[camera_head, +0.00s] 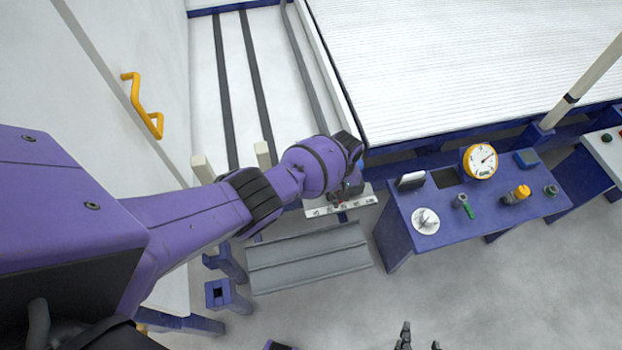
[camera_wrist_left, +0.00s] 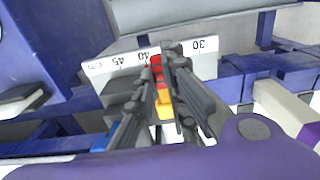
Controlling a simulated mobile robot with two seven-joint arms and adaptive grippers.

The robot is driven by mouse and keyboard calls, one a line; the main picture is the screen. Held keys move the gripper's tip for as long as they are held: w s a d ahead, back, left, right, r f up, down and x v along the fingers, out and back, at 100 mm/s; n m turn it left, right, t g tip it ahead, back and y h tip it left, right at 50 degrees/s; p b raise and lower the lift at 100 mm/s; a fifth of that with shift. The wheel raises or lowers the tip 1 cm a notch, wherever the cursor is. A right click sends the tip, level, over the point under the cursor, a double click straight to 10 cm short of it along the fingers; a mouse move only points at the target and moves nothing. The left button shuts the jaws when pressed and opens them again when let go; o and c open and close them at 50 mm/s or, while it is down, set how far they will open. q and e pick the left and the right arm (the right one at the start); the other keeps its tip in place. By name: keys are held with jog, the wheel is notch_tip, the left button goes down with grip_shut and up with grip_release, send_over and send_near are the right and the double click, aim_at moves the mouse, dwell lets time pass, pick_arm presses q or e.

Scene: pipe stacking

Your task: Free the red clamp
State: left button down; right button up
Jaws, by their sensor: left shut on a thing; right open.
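The red clamp (camera_wrist_left: 157,66) shows in the left wrist view as a red piece between the dark fingers of my left gripper (camera_wrist_left: 164,62), with orange and yellow parts below it. It sits in front of a white numbered scale (camera_wrist_left: 205,66). My left gripper is shut on the clamp, and the fingers hide much of it. In the head view my left gripper (camera_head: 347,188) is at the scale (camera_head: 358,203), and only a speck of red shows there. My right gripper (camera_head: 420,343) is open and empty at the bottom edge of the head view, apart from the clamp.
A grey ridged trough (camera_head: 308,258) lies just below the scale. To the right, a blue bench (camera_head: 395,226) carries a yellow dial gauge (camera_head: 480,161), a white disc (camera_head: 426,221) and small parts. A white ribbed bed (camera_head: 480,65) fills the back. Floor at lower right is clear.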

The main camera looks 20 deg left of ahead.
pick_arm(q)
jog(key=shift+w+d+r, duration=0.1)
jog(key=shift+w+r, duration=0.05)
jog(key=shift+w, duration=0.1)
jog(key=c, duration=1.8)
grip_release()
jog(key=shift+r, duration=0.15)
notch_tip(320, 180, up, 12)
jog(key=shift+s+f, duration=0.15)
jog(key=shift+f, duration=0.05)
